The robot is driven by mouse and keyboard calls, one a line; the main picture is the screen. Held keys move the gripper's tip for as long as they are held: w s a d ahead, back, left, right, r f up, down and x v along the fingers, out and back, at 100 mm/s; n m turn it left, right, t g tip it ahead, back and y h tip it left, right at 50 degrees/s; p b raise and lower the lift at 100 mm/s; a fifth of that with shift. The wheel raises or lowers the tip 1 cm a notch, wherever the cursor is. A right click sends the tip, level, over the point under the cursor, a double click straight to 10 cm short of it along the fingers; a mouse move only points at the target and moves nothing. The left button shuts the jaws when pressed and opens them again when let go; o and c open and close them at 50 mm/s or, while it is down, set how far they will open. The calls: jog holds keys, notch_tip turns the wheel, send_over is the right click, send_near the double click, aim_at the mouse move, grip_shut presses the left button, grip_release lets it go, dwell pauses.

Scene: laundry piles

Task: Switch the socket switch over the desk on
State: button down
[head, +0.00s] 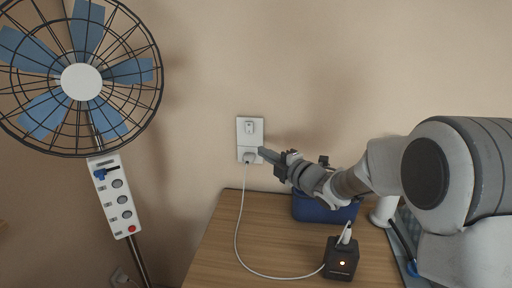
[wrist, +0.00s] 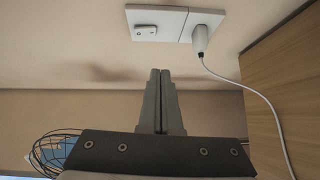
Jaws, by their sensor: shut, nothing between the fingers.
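The white socket plate (head: 251,139) is on the wall above the desk (head: 215,245). Its rocker switch (head: 249,128) is in the upper part, and a white plug (head: 249,157) sits in the lower part. In the wrist view the switch (wrist: 145,31) shows at the left of the plate (wrist: 170,22) and the plug (wrist: 203,38) at the right. My gripper (head: 262,152) is shut and empty, its tips close to the plug side of the plate in the head view. In the wrist view my gripper (wrist: 160,72) points at the wall beneath the plate, apart from it in the picture. Contact cannot be told.
A blue container (head: 325,208) is behind my arm. A fan (head: 80,80) with a white control panel (head: 115,195) stands left. The wall around the plate is clear.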

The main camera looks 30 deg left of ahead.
jog(key=v, duration=0.3)
jog(key=shift+d+f, duration=0.1)
jog(key=shift+f, duration=0.1)
dwell(0.3)
jog(key=w+d+r+m+t+h, duration=0.1)
jog(key=d+r+m+t+h, duration=0.2)
jog(key=d, duration=0.4)
jog(key=w+d+r+m+t+h, duration=0.1)
jog(key=w+d+r+m+h, duration=0.2)
jog(key=d+m, duration=0.4)
jog(key=s+d+m+h, duration=0.3)
jog(key=d, duration=0.3)
jog(key=s+d+m+h, duration=0.3)
jog(key=d, duration=0.4)
jog(key=s+d+f+m+g+h, duration=0.15)
jog(key=s+d+m, duration=0.3)
jog(key=s, duration=0.45)
jog(key=s+d+f+m+g+h, duration=0.1)
jog(key=s+d+f+m+g, duration=0.25)
jog(key=s, duration=0.55)
jog(key=s+d+m+g+h, duration=0.1)
jog(key=s+d+m, duration=0.3)
jog(key=s+m, duration=0.3)
notch_tip(320, 180, up, 13)
jog(key=s+n+p, duration=0.1)
jog(key=s+p, duration=0.1)
jog(key=p, duration=1.1)
jog(key=shift+d+g+p, duration=0.2)
jog(key=shift+g+p, duration=0.1)
